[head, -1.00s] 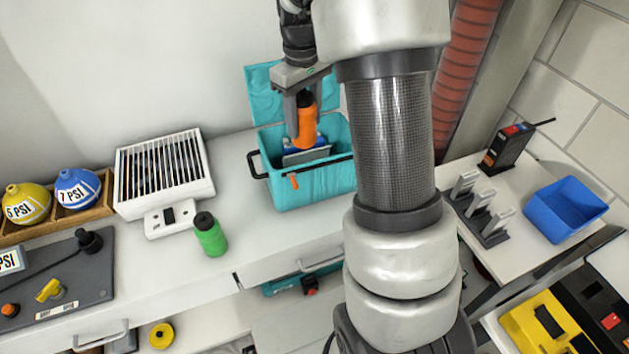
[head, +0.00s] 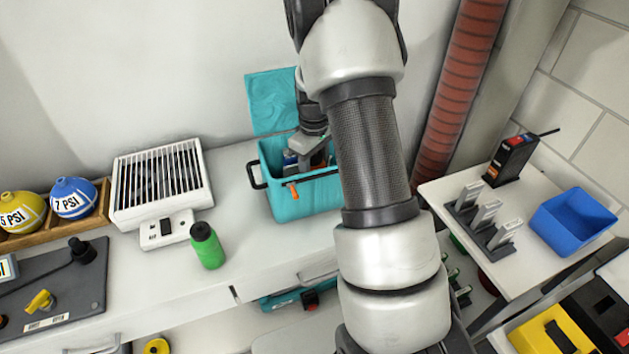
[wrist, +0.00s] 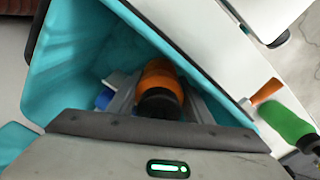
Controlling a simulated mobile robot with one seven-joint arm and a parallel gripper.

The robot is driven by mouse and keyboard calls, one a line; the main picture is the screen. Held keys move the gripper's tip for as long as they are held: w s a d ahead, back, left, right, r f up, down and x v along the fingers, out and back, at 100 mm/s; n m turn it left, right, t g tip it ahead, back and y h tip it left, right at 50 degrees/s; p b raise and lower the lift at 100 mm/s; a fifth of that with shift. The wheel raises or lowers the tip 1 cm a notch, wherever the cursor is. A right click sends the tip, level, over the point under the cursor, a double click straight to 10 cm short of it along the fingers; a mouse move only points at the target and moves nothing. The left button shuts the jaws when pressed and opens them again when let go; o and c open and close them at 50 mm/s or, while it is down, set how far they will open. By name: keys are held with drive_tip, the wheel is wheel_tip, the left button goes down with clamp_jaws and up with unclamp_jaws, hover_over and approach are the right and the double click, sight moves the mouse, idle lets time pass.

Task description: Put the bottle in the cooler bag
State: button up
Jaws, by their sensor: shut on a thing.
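The teal cooler bag (head: 310,203) stands open on the white counter, its lid (head: 272,104) tipped up at the back. The orange bottle with a black cap (wrist: 160,73) is inside the bag's opening. My gripper (wrist: 158,98) is shut on it, one finger on each side. In the head view my gripper (head: 312,152) reaches down into the bag, and the bottle is mostly hidden behind it and the bag's wall. I cannot tell whether the bottle touches the bag's floor. A blue and grey item (wrist: 106,97) also lies in the bag.
A green bottle (head: 207,246) stands on the counter left of the bag. A white slatted unit (head: 162,185) is further left. The bag's black handle (head: 256,176) sticks out on its left side. A blue bin (head: 572,215) is on the right table.

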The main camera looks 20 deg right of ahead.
drive_tip(key=shift+f, duration=1.35)
drive_tip(key=shift+f, duration=0.15)
drive_tip(key=o, duration=1.2)
drive_tip(key=shift+o, duration=0.2)
